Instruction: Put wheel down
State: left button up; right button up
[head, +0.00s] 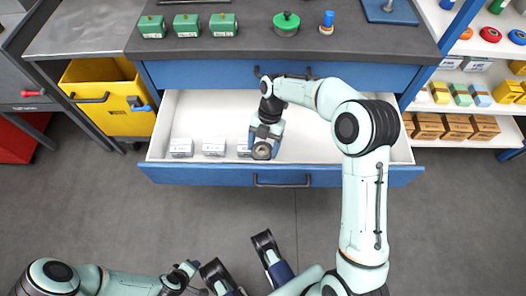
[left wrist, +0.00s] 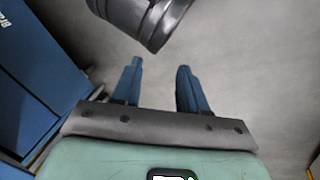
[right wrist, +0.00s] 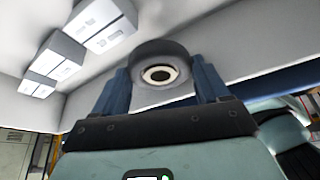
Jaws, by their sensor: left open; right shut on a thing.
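The wheel (right wrist: 158,75) is a dark grey ring with a pale hub and a dark centre. In the right wrist view it sits between the two blue fingers of my right gripper (right wrist: 163,80), which is shut on it. In the head view the right gripper (head: 264,142) and the wheel (head: 262,151) are inside the open white drawer (head: 330,150), near its front wall. I cannot tell if the wheel touches the drawer floor. My left gripper (left wrist: 157,68) is open and empty above the grey floor, away from the drawer.
White boxes (head: 214,146) stand in a row along the drawer's front left; one is partly hidden by my right gripper. The drawer's right part is clear. The worktop (head: 350,40) above holds green blocks (head: 187,25) and a green pot (head: 286,24). A yellow bin (head: 105,95) stands left.

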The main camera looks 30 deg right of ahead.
aim_at(265, 145)
notch_tip(265, 145, down, 4)
jog(key=shift+r+b, duration=0.2)
jog(key=shift+b, duration=0.15)
jog(key=shift+f, duration=0.35)
jog(key=shift+c, duration=0.4)
jog(key=o, duration=1.2)
jog(key=shift+c, duration=0.2)
pick_arm(q)
jog(key=shift+w+a+f, duration=0.4)
jog(key=shift+w+f, duration=0.1)
jog(key=shift+w, duration=0.2)
pick_arm(e)
jog(key=shift+r, duration=0.1)
pick_arm(q)
jog(key=s+r, duration=0.1)
jog(key=s+d+p, duration=0.1)
jog(key=shift+s+d+r+g+p, duration=0.2)
jog(key=shift+s+r+g+p, duration=0.1)
jog(key=shift+r, duration=0.05)
pick_arm(e)
jog(key=v, duration=0.7)
jog(key=shift+r, duration=0.2)
